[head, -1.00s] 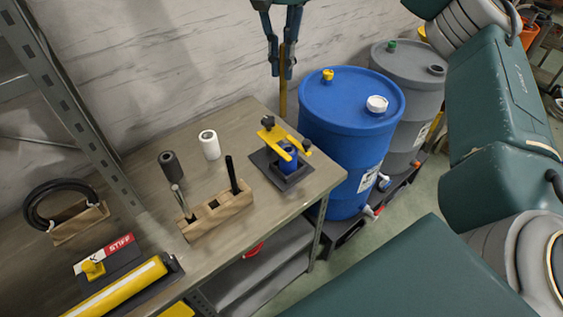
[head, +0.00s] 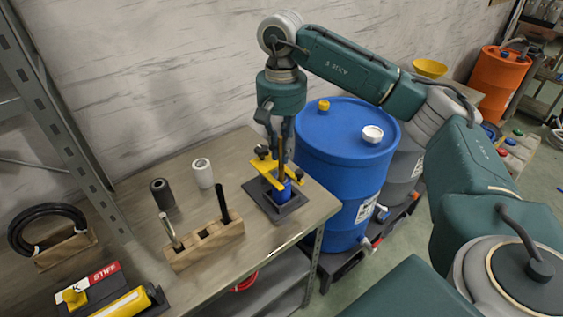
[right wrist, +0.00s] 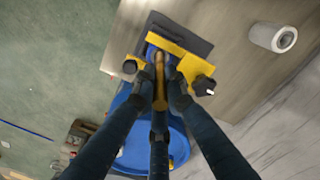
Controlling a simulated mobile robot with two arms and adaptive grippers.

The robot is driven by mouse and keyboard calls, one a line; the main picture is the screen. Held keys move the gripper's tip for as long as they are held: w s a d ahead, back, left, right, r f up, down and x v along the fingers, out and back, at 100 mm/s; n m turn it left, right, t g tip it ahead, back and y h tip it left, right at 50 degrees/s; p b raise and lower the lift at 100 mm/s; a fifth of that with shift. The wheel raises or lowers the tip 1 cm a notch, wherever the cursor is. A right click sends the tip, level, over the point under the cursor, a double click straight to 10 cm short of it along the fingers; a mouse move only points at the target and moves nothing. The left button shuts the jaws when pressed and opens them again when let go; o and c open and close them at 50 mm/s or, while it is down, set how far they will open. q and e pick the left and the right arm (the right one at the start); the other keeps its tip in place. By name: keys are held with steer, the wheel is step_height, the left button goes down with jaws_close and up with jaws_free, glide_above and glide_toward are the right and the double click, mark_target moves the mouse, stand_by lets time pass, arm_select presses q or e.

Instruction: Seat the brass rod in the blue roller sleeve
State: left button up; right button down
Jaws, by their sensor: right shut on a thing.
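My right gripper (head: 279,150) is shut on the brass rod (head: 283,165), which hangs roughly upright over the blue roller sleeve (head: 282,194). The sleeve stands in a yellow clamp (head: 264,170) on a dark base plate (head: 296,203) near the table's right corner. The rod's lower end is at the sleeve's mouth; I cannot tell whether it has entered. In the right wrist view the fingers (right wrist: 160,88) close around the rod (right wrist: 160,70), with the yellow clamp (right wrist: 172,44) just beyond. The fingers hide much of the sleeve there. My left gripper is not in view.
A wooden block (head: 205,246) holds a silver rod (head: 171,231) and a black rod (head: 223,202). A dark roller (head: 162,194) and a white roller (head: 202,173) stand behind it. A blue drum (head: 340,160) stands close beside the table's right edge.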

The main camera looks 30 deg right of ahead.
mark_target(281, 164)
step_height(281, 164, down, 4)
steer(key=shift+r+p, duration=0.2)
steer(key=shift+p, duration=0.15)
steer(key=shift+f, duration=0.35)
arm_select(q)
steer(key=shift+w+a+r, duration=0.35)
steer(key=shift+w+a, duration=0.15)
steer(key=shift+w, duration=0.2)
arm_select(e)
steer(key=shift+f, duration=0.15)
steer(key=c, duration=1.8)
jaws_free()
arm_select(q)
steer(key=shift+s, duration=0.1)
